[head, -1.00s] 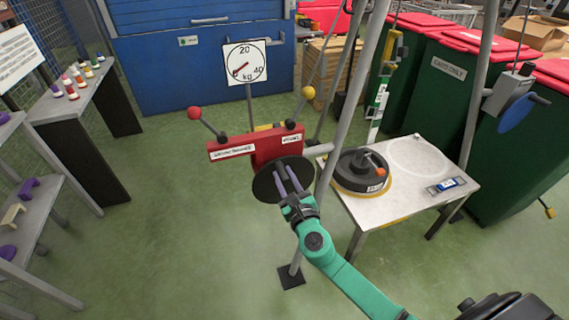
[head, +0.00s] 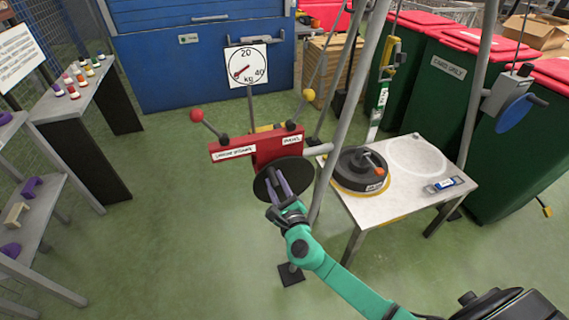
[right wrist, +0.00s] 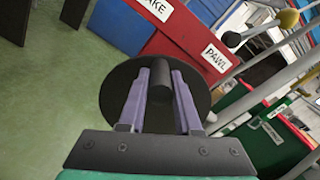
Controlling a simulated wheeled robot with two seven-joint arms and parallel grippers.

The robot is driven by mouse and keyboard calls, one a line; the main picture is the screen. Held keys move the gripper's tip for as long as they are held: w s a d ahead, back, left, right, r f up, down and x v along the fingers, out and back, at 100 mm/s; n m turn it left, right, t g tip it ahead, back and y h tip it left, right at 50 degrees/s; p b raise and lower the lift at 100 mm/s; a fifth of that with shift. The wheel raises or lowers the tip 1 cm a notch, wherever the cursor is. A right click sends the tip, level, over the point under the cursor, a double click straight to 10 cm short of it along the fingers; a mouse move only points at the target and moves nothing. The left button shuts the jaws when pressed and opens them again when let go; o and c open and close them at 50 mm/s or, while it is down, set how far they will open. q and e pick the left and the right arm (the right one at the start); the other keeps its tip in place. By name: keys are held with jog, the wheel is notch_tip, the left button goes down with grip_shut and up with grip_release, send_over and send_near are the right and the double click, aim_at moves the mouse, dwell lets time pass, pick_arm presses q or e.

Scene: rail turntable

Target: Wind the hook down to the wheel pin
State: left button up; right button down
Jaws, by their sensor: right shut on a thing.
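My right gripper (head: 277,196) is shut on the dark round handle (right wrist: 161,84) that stands out from a black crank disc (head: 262,186). The disc is on the front of a red winch box (head: 276,146) with "BRAKE" and "PAWL" labels. In the right wrist view, purple fingers lie on both sides of the handle. The black wheel (head: 346,180) lies flat on a white table; a small orange-tipped pin (head: 379,171) shows on it. A yellow hanging piece (head: 395,52) is above and behind the table; I cannot tell whether it is the hook. My left gripper is out of view.
A red-knobbed lever (head: 197,116) and a yellow-knobbed one (head: 308,95) rise from the winch. Grey frame legs (head: 348,90) stand beside it. A dial (head: 247,66) is behind. A blue disc (head: 514,114) hangs at right.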

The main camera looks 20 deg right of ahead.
jog(key=shift+s+a+f+n, duration=0.1)
jog(key=shift+a+f+n, duration=0.3)
jog(key=shift+f+n, duration=0.1)
jog(key=shift+a+f+n+p, duration=0.4)
jog(key=shift+a+n+p, duration=0.1)
jog(key=shift+n, duration=0.3)
jog(key=shift+a+f+n, duration=0.2)
jog(key=shift+n, duration=0.2)
jog(key=shift+a+f+n, duration=0.45)
jog(key=shift+f+n, duration=0.25)
jog(key=shift+n, duration=0.4)
jog(key=shift+f, duration=0.1)
jog(key=shift+a, duration=0.1)
